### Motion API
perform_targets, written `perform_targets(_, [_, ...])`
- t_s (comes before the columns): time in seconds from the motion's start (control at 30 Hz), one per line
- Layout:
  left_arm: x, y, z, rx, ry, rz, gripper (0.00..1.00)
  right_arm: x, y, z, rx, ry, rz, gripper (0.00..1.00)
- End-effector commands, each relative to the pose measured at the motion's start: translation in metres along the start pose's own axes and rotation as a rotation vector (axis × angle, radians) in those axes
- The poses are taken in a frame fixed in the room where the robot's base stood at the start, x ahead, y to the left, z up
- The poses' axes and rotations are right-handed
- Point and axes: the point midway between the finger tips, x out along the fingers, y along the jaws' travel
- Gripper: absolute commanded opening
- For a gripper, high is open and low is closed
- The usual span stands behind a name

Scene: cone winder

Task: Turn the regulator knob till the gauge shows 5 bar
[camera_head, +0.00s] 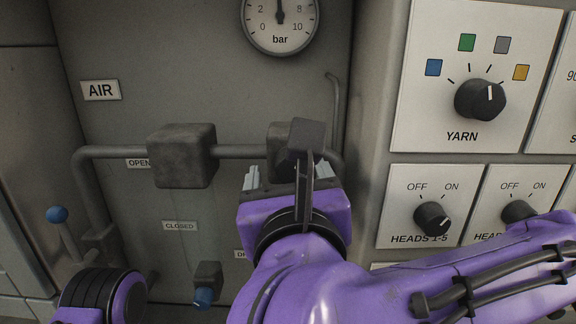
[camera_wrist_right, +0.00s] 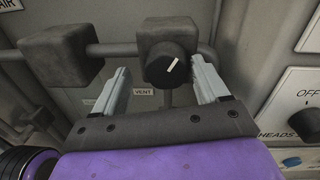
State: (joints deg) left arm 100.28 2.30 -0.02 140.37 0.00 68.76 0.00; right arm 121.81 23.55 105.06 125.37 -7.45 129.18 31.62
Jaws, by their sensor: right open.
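The round white gauge (camera_head: 280,22) marked bar is at the top of the head view, its upper part cut off. Its dark needle points straight up, midway between the 2 and the 8. The black regulator knob (camera_wrist_right: 170,65) with a white mark sits on a grey block (camera_wrist_right: 165,27) in the right wrist view. My right gripper (camera_wrist_right: 158,68) is open with its pale fingers on either side of the knob. The right-hand finger is close to the knob's edge; I cannot tell whether it touches. In the head view my right gripper (camera_head: 280,172) hides the knob.
A grey pipe (camera_head: 105,152) links a second block (camera_head: 182,156) to the regulator. A blue-tipped lever (camera_head: 58,216) and a small blue-ended valve (camera_head: 205,292) are lower left. The YARN selector (camera_head: 480,100) and HEADS 1-5 switch (camera_head: 432,218) are on the right.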

Motion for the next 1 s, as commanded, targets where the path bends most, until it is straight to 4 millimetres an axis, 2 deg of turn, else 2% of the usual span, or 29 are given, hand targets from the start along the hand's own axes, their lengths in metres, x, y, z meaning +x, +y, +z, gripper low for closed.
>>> perform_targets(0.2, [0.000,0.000,0.000,0.000,-0.001,0.000,0.60,0.000,-0.008,-0.001,0.001,0.002,-0.019,0.74])
perform_targets(0.23, [0.000,0.000,0.000,0.000,-0.001,0.000,0.60,0.000,-0.008,-0.001,0.001,0.002,-0.020,0.68])
perform_targets(0.3, [0.000,0.000,0.000,0.000,-0.001,0.000,0.60,0.000,-0.009,-0.001,0.001,0.002,-0.021,0.45])
perform_targets(0.4, [0.000,0.000,0.000,0.000,-0.001,0.000,0.60,0.000,-0.009,-0.001,0.001,0.003,-0.021,0.18])
perform_targets(0.53, [0.003,0.000,0.001,0.000,0.000,0.000,0.60,0.000,-0.008,-0.002,0.005,0.002,-0.020,0.18])
perform_targets(0.7, [0.018,0.002,0.007,0.000,-0.001,0.000,0.60,0.000,-0.007,-0.005,0.054,-0.003,-0.020,0.18])
perform_targets(0.93, [0.014,0.001,0.006,0.000,0.000,0.000,0.60,0.000,-0.006,-0.001,0.057,-0.001,-0.017,0.18])
perform_targets(0.97, [0.014,0.001,0.006,0.000,0.000,0.000,0.60,0.000,-0.006,-0.001,0.057,-0.001,-0.017,0.55])
perform_targets(1.0, [0.014,0.001,0.006,0.000,0.000,0.000,0.60,0.000,-0.006,-0.001,0.057,-0.001,-0.017,0.68])
